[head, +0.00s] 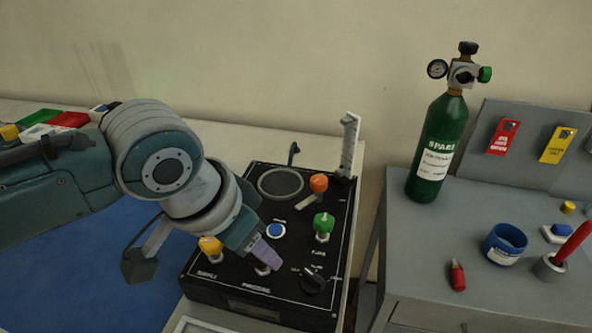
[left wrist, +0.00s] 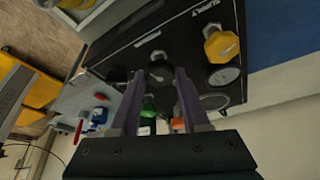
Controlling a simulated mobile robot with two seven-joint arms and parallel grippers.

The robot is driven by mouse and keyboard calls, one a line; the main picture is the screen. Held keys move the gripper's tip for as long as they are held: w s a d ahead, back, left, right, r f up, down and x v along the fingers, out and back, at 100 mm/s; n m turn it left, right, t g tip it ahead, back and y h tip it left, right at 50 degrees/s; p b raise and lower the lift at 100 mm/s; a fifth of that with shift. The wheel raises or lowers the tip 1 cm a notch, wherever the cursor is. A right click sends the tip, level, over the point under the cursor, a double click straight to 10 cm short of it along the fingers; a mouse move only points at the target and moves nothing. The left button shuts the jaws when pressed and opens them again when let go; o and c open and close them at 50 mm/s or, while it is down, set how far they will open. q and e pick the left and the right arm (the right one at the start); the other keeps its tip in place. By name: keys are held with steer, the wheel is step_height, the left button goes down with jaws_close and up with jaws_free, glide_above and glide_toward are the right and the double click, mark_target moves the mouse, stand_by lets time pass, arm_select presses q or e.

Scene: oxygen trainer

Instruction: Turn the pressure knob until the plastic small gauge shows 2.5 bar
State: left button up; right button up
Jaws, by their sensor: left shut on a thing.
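The black trainer panel (head: 335,262) stands on the bench in the head view. My left gripper (head: 266,257) reaches down to its front middle, above the PRESSURE label. A small round dial (left wrist: 224,78), likely the small gauge, lies past the yellow knob (left wrist: 221,45). Its needle and scale are too small to read, and my arm hides it in the head view. My right gripper is in neither view.
A green cylinder (head: 437,150) and a blue cup (head: 505,244) stand on the grey bench at right.

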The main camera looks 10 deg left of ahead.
arm_select(q)
jaws_close()
steer(key=shift+m+h, duration=0.3)
steer(key=shift+m, duration=0.4)
steer(key=o, duration=0.8)
jaws_free()
steer(key=shift+o, duration=0.2)
steer(key=shift+r, duration=0.1)
steer(key=shift+s+a+r+p, duration=0.1)
steer(key=shift+a+r+p, duration=0.05)
steer(key=shift+r+p, duration=0.2)
steer(key=p+v, duration=0.1)
steer(key=v, duration=0.8)
steer(key=shift+p, duration=0.35)
